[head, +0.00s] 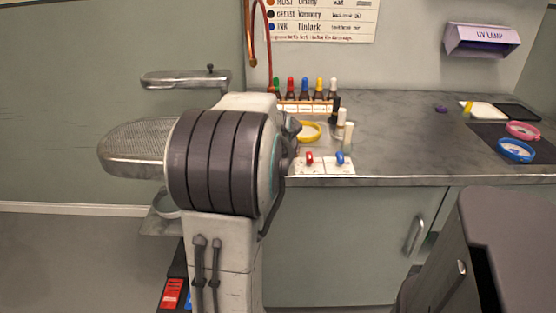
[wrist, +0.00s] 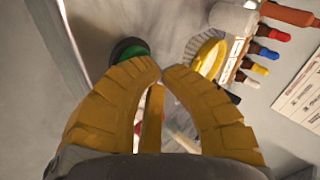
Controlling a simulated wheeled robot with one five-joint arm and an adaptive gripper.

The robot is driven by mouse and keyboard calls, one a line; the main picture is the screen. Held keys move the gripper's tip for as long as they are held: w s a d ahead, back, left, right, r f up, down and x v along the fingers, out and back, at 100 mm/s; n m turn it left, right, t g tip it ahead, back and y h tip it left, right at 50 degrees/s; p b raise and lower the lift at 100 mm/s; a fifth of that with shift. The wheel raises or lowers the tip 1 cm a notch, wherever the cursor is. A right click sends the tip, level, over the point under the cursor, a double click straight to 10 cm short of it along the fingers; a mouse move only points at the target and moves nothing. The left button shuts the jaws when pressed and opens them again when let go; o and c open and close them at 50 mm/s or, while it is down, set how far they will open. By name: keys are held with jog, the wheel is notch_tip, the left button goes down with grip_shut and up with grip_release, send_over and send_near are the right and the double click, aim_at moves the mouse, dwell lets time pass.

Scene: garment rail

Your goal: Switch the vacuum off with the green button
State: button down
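The green button (wrist: 137,51) is a round green cap in a dark ring. It shows at the upper left of the wrist view, partly covered by the left finger of my gripper (wrist: 161,68). The two ribbed yellow fingers come together at their tips, right by the button in the picture; I cannot tell whether they touch it. I see no object held at the tips. In the head view my arm hides the gripper and the button. I cannot make out which part is the vacuum.
The grey counter (head: 400,130) holds several dropper bottles (head: 304,92), a yellow ring (head: 309,132), and a white panel with a red switch (head: 310,159) and a blue switch (head: 340,158). A perforated metal board (head: 135,147) stands left of my arm. Red pedal (head: 172,293) lies low.

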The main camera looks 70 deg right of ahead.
jog(key=shift+r+p, duration=2.35)
jog(key=shift+r, duration=0.75)
